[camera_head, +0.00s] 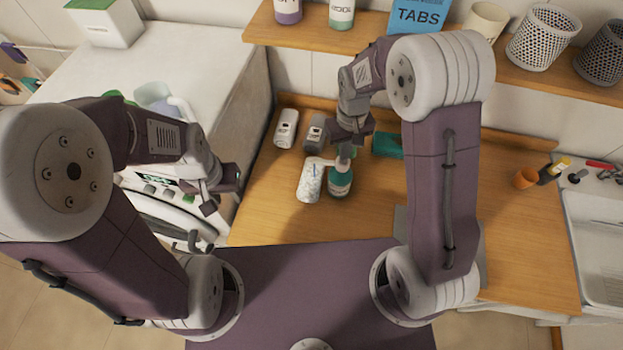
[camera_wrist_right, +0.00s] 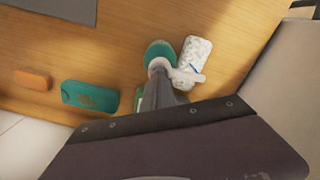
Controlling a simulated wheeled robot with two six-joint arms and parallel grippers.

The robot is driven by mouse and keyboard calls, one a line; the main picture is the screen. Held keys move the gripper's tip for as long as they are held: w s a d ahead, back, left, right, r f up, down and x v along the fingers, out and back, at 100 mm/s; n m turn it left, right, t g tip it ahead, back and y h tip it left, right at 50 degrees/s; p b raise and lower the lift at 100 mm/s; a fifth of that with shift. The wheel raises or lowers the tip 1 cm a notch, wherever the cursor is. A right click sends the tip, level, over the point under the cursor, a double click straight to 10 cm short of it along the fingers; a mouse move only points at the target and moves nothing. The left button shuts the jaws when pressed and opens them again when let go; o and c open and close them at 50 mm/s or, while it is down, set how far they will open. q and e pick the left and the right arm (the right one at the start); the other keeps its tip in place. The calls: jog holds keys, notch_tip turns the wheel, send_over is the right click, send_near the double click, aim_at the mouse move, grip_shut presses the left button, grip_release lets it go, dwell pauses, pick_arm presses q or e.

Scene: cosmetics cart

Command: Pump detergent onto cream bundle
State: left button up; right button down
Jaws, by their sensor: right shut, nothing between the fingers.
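The teal detergent bottle (camera_head: 340,184) stands upright on the wooden counter. Its white pump head (camera_wrist_right: 160,64) shows in the right wrist view, with the nozzle (camera_wrist_right: 187,79) pointing toward the cream bundle. The cream bundle (camera_head: 309,183), pale and speckled with a blue tie, lies just left of the bottle; it also shows in the right wrist view (camera_wrist_right: 196,52). My right gripper (camera_head: 345,152) is shut and empty, its tips directly over the pump head; whether they touch it I cannot tell. My left gripper (camera_head: 221,190) is empty, fingers apart, beside the washing machine.
A shelf (camera_head: 390,45) hangs above; a sink (camera_head: 600,235) is far right.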

jog(key=shift+f+b, duration=0.3)
jog(key=shift+f, duration=0.3)
jog(key=shift+r, duration=0.15)
notch_tip(320, 180, up, 3)
jog(key=p, duration=0.2)
jog(key=shift+p, duration=0.4)
jog(key=shift+f, duration=0.2)
jog(key=shift+f+b, duration=1.15)
jog(key=shift+f, duration=0.35)
jog(key=shift+r, duration=0.1)
